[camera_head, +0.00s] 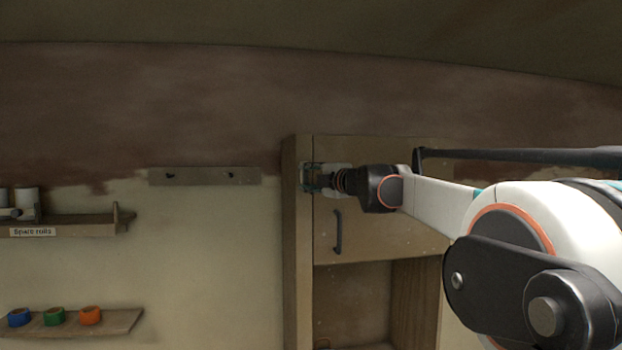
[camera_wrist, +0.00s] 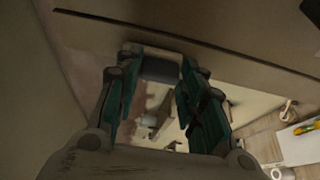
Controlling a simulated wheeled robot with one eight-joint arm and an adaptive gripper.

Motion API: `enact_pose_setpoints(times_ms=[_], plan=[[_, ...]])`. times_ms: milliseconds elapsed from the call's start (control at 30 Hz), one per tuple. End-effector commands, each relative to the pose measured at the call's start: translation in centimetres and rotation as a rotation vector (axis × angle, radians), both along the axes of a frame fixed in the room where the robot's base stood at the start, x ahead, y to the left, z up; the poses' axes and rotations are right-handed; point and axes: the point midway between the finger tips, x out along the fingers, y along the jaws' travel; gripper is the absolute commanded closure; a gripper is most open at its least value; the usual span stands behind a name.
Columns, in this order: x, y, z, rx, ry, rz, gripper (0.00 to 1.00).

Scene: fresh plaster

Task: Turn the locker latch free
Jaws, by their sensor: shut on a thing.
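The wooden locker (camera_head: 375,240) stands right of centre in the head view, with a dark vertical handle (camera_head: 338,232) on its upper door. My gripper (camera_head: 313,178) is at the door's upper left edge, above the handle. In the wrist view my gripper (camera_wrist: 155,74) has its teal-padded fingers shut on a small grey block, which looks like the latch (camera_wrist: 160,68). The block lies against the locker's wooden surface. In the head view the latch is mostly hidden by my gripper, and I cannot tell its turn angle.
The locker's lower compartment (camera_head: 360,300) is open. A rail with pegs (camera_head: 205,176) is on the wall to the left. Two shelves stand further left, the lower (camera_head: 120,322) bearing blue, green and orange rolls.

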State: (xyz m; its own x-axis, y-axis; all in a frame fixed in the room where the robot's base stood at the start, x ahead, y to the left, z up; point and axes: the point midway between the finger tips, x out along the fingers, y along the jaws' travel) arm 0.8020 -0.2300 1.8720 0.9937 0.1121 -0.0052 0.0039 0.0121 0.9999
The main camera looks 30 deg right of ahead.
Motion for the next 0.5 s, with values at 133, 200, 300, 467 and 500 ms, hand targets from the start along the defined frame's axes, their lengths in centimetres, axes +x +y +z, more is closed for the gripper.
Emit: enact_pose_setpoints(times_ms=[133,200,300,467,500], plan=[[0.00,0.09,-0.15,-0.005,0.001,0.002,0.87],[0.00,0.09,-0.15,-0.005,0.001,0.002,0.87],[0.00,0.10,-0.16,-0.005,0.001,0.002,0.87],[0.00,0.09,-0.14,-0.004,0.002,0.002,0.43],[0.00,0.08,-0.13,-0.004,0.002,0.002,0.43]])
